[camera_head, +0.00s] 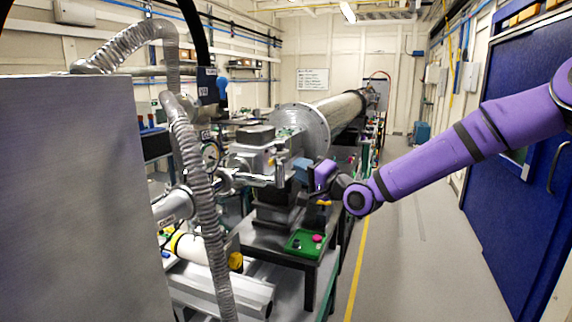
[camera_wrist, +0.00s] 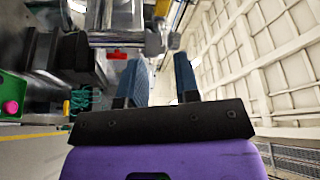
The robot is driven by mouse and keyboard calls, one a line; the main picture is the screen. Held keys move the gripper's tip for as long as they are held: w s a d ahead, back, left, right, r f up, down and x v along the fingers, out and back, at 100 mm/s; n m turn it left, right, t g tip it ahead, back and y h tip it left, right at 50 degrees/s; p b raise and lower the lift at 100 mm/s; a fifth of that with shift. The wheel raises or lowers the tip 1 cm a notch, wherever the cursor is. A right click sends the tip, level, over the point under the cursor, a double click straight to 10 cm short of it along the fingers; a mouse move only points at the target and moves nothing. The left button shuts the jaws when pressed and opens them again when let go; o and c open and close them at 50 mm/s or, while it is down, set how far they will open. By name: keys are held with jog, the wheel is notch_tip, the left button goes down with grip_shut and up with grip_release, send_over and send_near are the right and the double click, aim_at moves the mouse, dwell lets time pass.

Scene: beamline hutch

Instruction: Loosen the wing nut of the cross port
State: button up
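The metal vacuum assembly with the cross port (camera_head: 250,160) stands left of my gripper in the head view. Metal fittings that look like part of it (camera_wrist: 118,38) show at the top of the wrist view, beyond the fingertips.
A green tray (camera_head: 293,250) with a pink item (camera_head: 317,238) lies on the bench below my gripper. A large flanged tube (camera_head: 340,112) runs behind. A ribbed hose (camera_head: 195,180) and grey panel (camera_head: 70,200) stand at left. The floor (camera_head: 420,260) at right is clear.

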aim_at(280, 161)
jog(key=shift+x, duration=2.95)
grip_shut()
